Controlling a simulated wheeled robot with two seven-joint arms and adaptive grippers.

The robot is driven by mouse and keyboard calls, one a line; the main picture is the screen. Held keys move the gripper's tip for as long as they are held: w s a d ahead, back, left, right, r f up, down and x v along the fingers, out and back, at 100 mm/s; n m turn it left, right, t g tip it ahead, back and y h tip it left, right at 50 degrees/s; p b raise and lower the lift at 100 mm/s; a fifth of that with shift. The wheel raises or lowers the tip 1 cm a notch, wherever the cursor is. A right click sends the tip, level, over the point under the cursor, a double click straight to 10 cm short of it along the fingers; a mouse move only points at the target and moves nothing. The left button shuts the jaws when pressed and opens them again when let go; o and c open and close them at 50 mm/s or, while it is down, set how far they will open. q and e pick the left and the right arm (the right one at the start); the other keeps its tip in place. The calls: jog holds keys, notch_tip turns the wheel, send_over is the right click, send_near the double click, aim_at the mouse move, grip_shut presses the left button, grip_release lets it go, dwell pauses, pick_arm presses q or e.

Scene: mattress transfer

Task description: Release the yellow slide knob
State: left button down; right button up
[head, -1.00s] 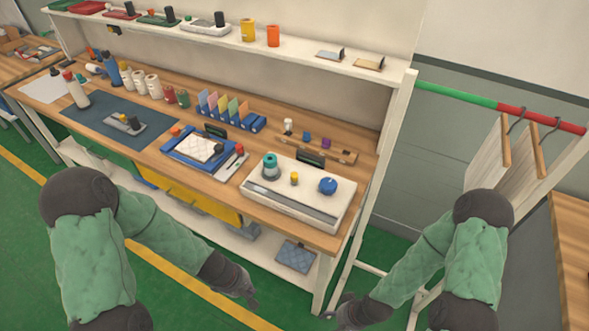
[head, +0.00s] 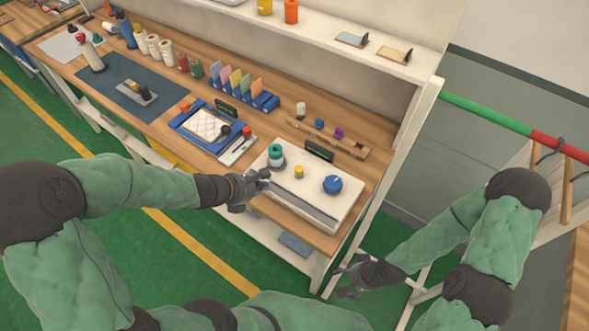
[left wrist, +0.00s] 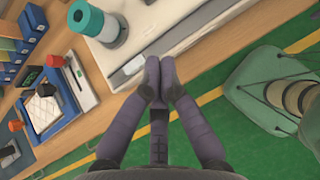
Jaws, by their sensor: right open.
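The yellow slide knob (head: 299,171) stands upright on the white panel box (head: 293,205), between a teal-topped cylinder (head: 276,154) and a blue round knob (head: 332,184). My left gripper (head: 265,180) is at the box's front left edge, apart from the yellow knob. In the left wrist view its fingertips (left wrist: 160,75) are together with nothing visible between them. The teal-topped cylinder (left wrist: 93,22) shows beyond them there; I cannot make out the yellow knob in that view. My right gripper (head: 345,280) is open and empty, low beside the bench's right end.
A blue tray (head: 180,122) with a white pad lies left of the box. A wooden strip (head: 352,151) with small blocks lies behind it. The upper shelf (head: 320,33) overhangs the back. Green floor is open in front of the bench.

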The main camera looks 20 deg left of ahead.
aim_at(298, 167)
dwell(0.4)
pick_arm(q)
jog(key=b+x, duration=0.4)
jog(key=x, duration=0.5)
jog(key=shift+w+f, duration=0.15)
jog(key=shift+f, duration=0.1)
jog(key=w+d, duration=0.1)
jog(key=w, duration=0.2)
jog(key=shift+d, duration=0.35)
jog(key=shift+w+d, duration=0.3)
jog(key=shift+w, duration=0.1)
jog(key=w, duration=0.1)
jog(key=w+d, duration=0.1)
jog(key=w, duration=0.2)
jog(key=shift+w+d, duration=0.35)
jog(key=shift+a, duration=0.15)
